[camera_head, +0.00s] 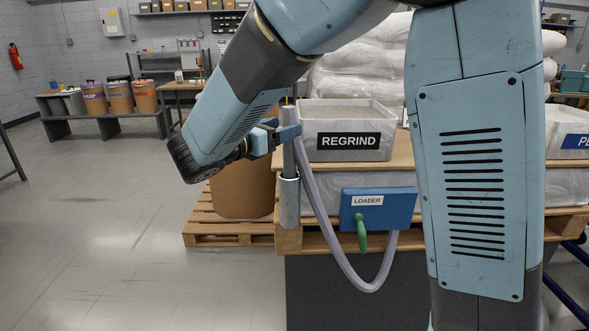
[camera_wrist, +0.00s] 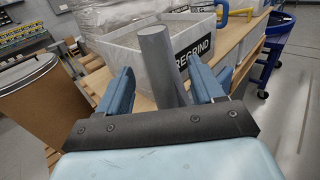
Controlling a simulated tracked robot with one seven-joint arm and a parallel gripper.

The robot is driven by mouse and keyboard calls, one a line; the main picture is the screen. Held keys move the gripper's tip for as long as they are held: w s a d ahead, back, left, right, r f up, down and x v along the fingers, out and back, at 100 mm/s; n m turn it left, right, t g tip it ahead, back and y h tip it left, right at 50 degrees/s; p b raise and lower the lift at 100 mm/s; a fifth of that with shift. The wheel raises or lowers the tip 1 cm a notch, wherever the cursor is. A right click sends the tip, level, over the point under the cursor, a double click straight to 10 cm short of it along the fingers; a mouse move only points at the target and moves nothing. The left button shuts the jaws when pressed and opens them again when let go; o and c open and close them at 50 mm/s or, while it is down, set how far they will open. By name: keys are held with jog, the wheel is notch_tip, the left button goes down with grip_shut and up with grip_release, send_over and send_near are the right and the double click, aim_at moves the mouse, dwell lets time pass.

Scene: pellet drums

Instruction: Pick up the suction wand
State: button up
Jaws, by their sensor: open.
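The suction wand (camera_head: 289,205) is a grey tube standing upright at the left front edge of the wooden bench, in a ring-like holder. A grey hose (camera_head: 335,250) hangs in a loop between the wand's area and the blue loader box (camera_head: 378,201). My gripper (camera_head: 291,132) is at the upper part of the wand, reaching in from the left. In the wrist view the wand (camera_wrist: 159,62) stands between my two open blue fingers, with a gap visible on each side. The wand's lower part is hidden there by my gripper's body.
A white bin marked REGRIND (camera_head: 348,151) stands right behind the wand. A brown drum (camera_head: 240,190) stands on a pallet (camera_head: 215,236) to the left. A green handle (camera_head: 361,235) hangs on the loader box. The floor at left is clear.

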jog(key=shift+x, duration=2.55)
grip_shut()
